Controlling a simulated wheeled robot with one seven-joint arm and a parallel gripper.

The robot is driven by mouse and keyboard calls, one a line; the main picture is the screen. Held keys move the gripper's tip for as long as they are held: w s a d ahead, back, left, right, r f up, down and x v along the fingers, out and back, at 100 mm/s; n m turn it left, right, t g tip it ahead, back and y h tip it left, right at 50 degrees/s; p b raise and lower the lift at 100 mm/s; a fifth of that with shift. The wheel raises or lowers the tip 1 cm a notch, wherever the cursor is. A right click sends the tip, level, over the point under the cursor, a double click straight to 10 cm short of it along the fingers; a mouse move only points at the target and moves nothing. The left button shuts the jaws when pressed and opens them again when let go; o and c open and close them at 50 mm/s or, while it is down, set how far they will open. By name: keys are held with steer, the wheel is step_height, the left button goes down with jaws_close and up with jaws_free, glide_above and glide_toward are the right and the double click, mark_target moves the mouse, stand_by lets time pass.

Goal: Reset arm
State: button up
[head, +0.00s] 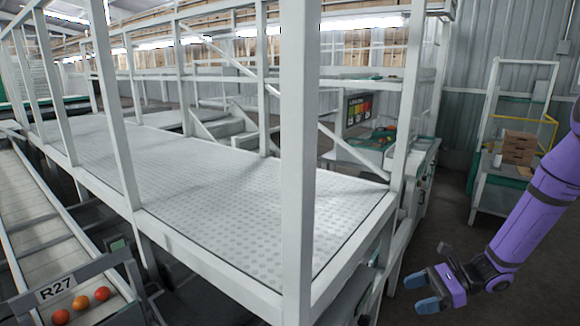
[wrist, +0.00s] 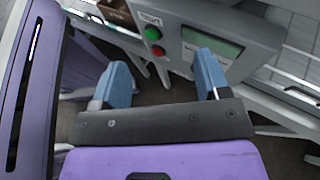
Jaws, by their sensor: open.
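My purple arm (head: 540,210) reaches in from the right edge of the head view. My gripper (head: 422,292) has blue fingertips and hangs in the air at the lower right, beside the white-framed platform. In the wrist view my gripper (wrist: 162,82) shows its two blue fingers spread wide with nothing between them. Beyond the fingers in the wrist view is a grey control box (wrist: 255,30) with a green button (wrist: 152,34), a red button (wrist: 158,51) and a small screen (wrist: 212,42). I cannot tell how far the fingers are from the box.
The white-framed platform (head: 190,175) fills the middle. A sloped conveyor (head: 45,215) marked R27 holds a few tomatoes (head: 81,303) at lower left. A shelf rack with a cardboard box (head: 518,148) stands behind my arm. Dark floor (head: 450,210) is open between rack and platform.

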steer(key=s+a+r+n+h, duration=0.1)
steer(key=s+r+n+h, duration=0.25)
steer(key=r, duration=0.35)
steer(key=s+a+r+n+g+h, duration=0.1)
steer(key=s+r+n+h, duration=0.2)
steer(key=r, duration=0.4)
steer(key=s+a+r+n+h, duration=0.1)
steer(key=s+r+n+h, duration=0.15)
steer(key=r+n, duration=0.3)
steer(key=s+d+r+n+t+h, duration=0.2)
steer(key=s+r+n+t+h, duration=0.2)
steer(key=s+r, duration=0.9)
steer(key=shift+s+r+n+t+h, duration=0.25)
steer(key=shift+r+n+t+h, duration=0.15)
steer(key=shift+n+t, duration=0.6)
